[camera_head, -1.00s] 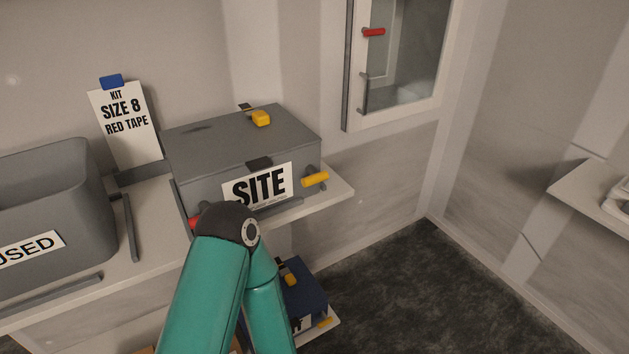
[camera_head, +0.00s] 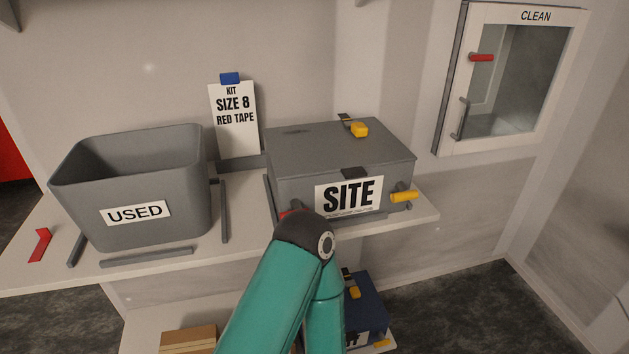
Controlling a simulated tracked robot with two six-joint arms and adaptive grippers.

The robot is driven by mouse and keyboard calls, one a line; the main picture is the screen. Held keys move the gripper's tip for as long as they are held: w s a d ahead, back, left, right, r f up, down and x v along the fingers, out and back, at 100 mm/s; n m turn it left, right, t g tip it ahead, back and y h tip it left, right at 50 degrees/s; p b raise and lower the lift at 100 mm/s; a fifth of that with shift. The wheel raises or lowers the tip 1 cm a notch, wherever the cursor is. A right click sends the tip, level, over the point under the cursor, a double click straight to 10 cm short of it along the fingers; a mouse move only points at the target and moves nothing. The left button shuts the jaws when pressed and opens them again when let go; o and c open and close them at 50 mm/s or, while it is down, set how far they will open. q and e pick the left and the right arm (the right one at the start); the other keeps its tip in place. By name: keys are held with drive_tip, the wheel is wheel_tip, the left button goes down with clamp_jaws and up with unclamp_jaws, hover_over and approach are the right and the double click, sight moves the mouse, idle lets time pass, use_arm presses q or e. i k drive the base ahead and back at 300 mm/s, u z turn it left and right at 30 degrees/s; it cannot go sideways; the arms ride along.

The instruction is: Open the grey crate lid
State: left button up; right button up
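The grey crate (camera_head: 291,190) with a SITE label (camera_head: 349,195) stands on the shelf right of centre. Its grey lid (camera_head: 330,146) lies flat and shut on top, with a yellow tab (camera_head: 359,129) towards the back. A dark clasp (camera_head: 354,173) sits at the lid's front edge. A yellow handle (camera_head: 404,197) sticks out at the crate's front right. A red part (camera_head: 289,213) shows at the front left, partly hidden by my teal arm. That arm's dark joint covers the lower front left of the crate. Neither gripper shows.
A grey USED bin (camera_head: 110,215), open at the top, stands left of the crate on the shelf (camera_head: 245,251). A kit card (camera_head: 235,120) stands behind. A CLEAN cabinet (camera_head: 447,95) hangs at right. A blue case (camera_head: 370,304) and a cardboard box (camera_head: 187,340) are below.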

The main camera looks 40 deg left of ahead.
sight(312, 148)
drive_tip(key=k, duration=1.15)
drive_tip(key=u, duration=0.3)
drive_tip(key=i, duration=0.5)
drive_tip(key=u, duration=0.65)
drive_tip(key=i, duration=0.7)
drive_tip(key=k, duration=1)
drive_tip(key=u, duration=0.2)
drive_tip(key=i, duration=0.45)
drive_tip(key=u, duration=0.1)
